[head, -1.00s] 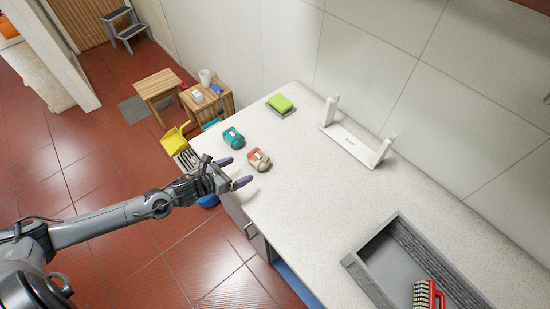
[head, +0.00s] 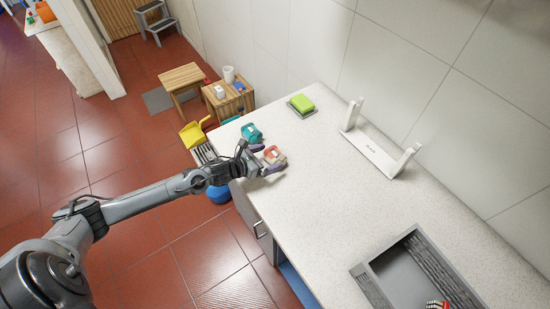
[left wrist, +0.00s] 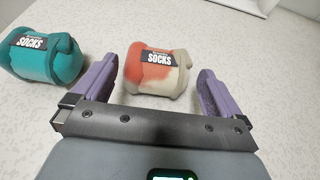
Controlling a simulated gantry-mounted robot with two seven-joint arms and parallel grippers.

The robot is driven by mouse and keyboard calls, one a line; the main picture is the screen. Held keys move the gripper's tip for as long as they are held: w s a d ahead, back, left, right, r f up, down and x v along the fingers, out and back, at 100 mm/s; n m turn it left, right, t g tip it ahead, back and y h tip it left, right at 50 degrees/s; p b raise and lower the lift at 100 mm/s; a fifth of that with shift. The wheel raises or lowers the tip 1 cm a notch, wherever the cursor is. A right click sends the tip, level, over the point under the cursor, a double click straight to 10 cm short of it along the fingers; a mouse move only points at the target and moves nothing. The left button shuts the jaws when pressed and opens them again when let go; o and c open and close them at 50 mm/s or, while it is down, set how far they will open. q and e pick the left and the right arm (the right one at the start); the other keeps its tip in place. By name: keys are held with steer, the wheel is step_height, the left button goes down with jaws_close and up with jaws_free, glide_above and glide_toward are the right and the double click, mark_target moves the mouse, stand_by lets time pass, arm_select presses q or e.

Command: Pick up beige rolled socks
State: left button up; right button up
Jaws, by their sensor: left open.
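The beige rolled socks (left wrist: 172,79), beige with a reddish-orange part and a black "SOCKS" label, lie on the speckled white counter. In the left wrist view they sit between the two purple fingers of my left gripper (left wrist: 157,88), toward the fingertips, with a gap at the right finger. My left gripper (head: 264,160) is open around the beige socks (head: 274,154) in the head view. A teal pair of rolled socks (left wrist: 42,58) lies just left of the left finger, and also shows in the head view (head: 251,133).
The counter (head: 335,180) holds a green sponge on a tray (head: 301,105), a white router-like stand (head: 378,147) by the wall and a grey stone sink (head: 405,275). Wooden stools (head: 183,78) and a yellow dustpan (head: 193,134) stand beyond the left edge.

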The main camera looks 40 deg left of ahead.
mark_target(273, 156)
arm_select(q)
steer(key=x, duration=0.4)
steer(key=shift+d, duration=0.1)
steer(key=c, duration=0.8)
steer(key=shift+r, duration=0.1)
